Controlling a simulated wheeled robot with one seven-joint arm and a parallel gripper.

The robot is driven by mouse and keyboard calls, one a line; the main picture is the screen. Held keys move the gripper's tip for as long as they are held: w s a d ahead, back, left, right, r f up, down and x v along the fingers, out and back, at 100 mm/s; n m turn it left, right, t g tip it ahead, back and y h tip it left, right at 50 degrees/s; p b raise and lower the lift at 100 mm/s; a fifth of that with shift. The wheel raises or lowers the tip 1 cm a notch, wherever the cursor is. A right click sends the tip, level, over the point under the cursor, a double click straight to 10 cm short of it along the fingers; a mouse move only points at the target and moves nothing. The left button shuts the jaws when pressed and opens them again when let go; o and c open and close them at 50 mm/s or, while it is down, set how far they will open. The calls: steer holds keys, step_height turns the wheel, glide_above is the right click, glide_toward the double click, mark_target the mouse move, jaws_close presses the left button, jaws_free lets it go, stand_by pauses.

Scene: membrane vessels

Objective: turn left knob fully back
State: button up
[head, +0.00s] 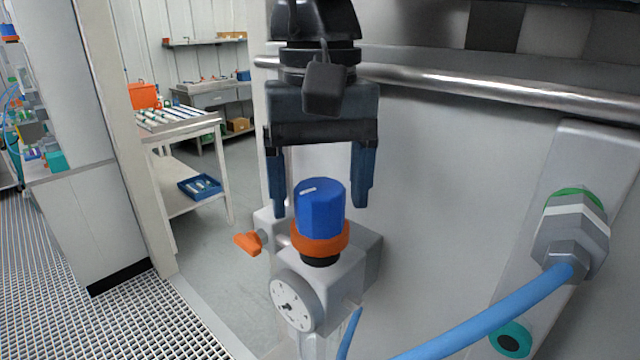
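A blue faceted knob (320,209) with a white mark on its top stands upright on an orange collar (320,240). The collar sits on a grey regulator block (335,268) with a round dial gauge (297,300) on its front. My gripper (321,208) points down from above with its fingers apart. One dark blue finger is on the left of the knob and one on the right, with visible gaps in the picture. Whether the fingers are level with the knob in depth is hard to tell. No second knob of this kind shows.
An orange lever (249,242) sticks out left of the block. A metal rail (460,84) crosses the pale panel behind. A blue hose (500,312) runs from a grey fitting (572,235) at right. A white trolley (180,130) and open floor lie at left.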

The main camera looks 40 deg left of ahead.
mark_target(320, 185)
step_height(320, 185, up, 8)
steer(key=shift+f+b, duration=0.15)
steer(key=shift+b, duration=0.5)
